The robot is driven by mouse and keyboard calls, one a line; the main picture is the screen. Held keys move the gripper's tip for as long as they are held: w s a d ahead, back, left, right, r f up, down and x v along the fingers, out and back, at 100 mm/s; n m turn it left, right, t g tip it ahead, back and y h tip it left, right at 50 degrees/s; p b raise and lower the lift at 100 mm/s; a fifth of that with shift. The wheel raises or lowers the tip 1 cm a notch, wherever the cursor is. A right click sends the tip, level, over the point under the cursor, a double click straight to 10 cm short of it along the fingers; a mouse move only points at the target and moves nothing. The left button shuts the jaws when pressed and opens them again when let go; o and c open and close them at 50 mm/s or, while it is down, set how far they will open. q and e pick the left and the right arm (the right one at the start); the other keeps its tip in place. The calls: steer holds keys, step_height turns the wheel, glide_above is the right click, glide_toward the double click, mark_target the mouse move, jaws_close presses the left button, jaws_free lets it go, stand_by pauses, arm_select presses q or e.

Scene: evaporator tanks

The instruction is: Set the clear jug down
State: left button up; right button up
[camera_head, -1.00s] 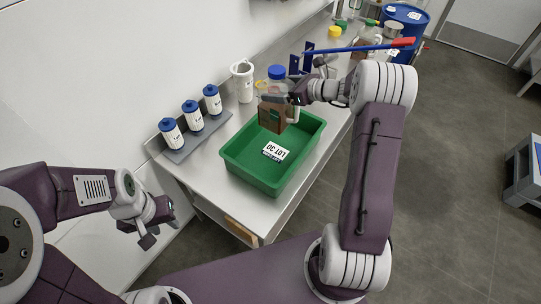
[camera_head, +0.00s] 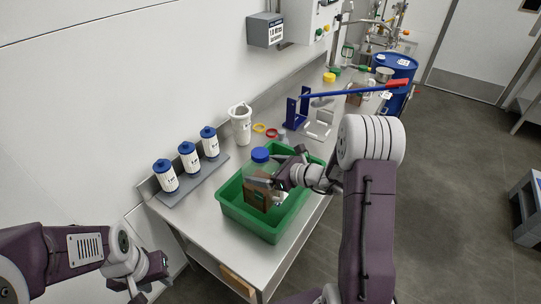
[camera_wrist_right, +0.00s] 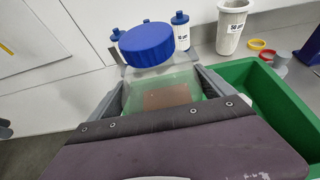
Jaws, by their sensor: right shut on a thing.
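The clear jug (camera_head: 258,168) has a blue cap and a brown patch low on its body. It is upright over the green tray (camera_head: 232,212), and its lower part appears within the tray's rim. I cannot tell whether its base touches the tray floor. My right gripper (camera_head: 270,181) is shut on the jug from the right. In the right wrist view the jug's blue cap (camera_wrist_right: 147,44) rises between the fingers, and the brown patch shows through the clear body. My left gripper (camera_head: 128,289) is empty, fingers apart, low at the left, away from the table.
Several white bottles with blue caps (camera_head: 188,158) stand on a grey rack left of the tray. A white beaker (camera_head: 240,124), coloured rings (camera_head: 265,130) and a blue stand (camera_head: 297,108) are behind. A long blue rod with a red end (camera_head: 350,93) extends across the back.

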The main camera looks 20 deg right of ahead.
steer(key=shift+s+a+f, duration=0.4)
steer(key=shift+s+a, duration=0.2)
step_height(320, 180, down, 4)
steer(key=shift+f, duration=0.1)
steer(key=shift+b, duration=0.3)
steer(key=o, duration=1.8)
steer(key=shift+f, duration=0.1)
steer(key=shift+c, duration=0.2)
steer(key=shift+s, duration=0.1)
